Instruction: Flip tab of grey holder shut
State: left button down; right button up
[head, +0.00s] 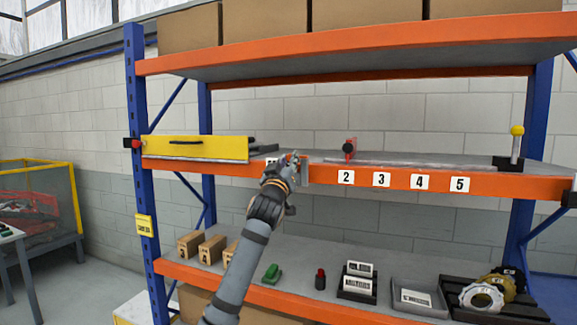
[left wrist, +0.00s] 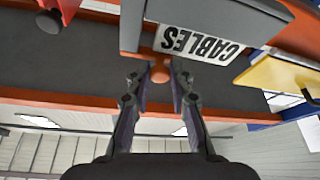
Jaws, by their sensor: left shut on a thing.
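The grey holder (left wrist: 226,14) is fixed to the front of the orange shelf beam, and a white card reading CABLES (left wrist: 200,42) sits along it in the left wrist view. A grey upright tab (left wrist: 132,22) stands out at one end of the holder; it also shows in the head view (head: 304,172), so it looks open. My left gripper (head: 291,165) is at the front of the middle shelf, just left of the tab. In the left wrist view its fingertips (left wrist: 161,74) are shut on a small orange knob by the tab. The gripper hides part of the holder in the head view.
Labels 2 to 5 (head: 402,181) run along the beam to the right. A yellow panel (head: 198,148) stands at the left end of the shelf. A red-topped clamp (head: 349,149) stands behind. The lower shelf holds boxes and a grey tray (head: 419,311).

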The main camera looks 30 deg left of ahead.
pick_arm(q)
jog(key=c, duration=1.2)
grip_release()
jog(key=shift+o, duration=0.2)
jog(key=v, duration=1.2)
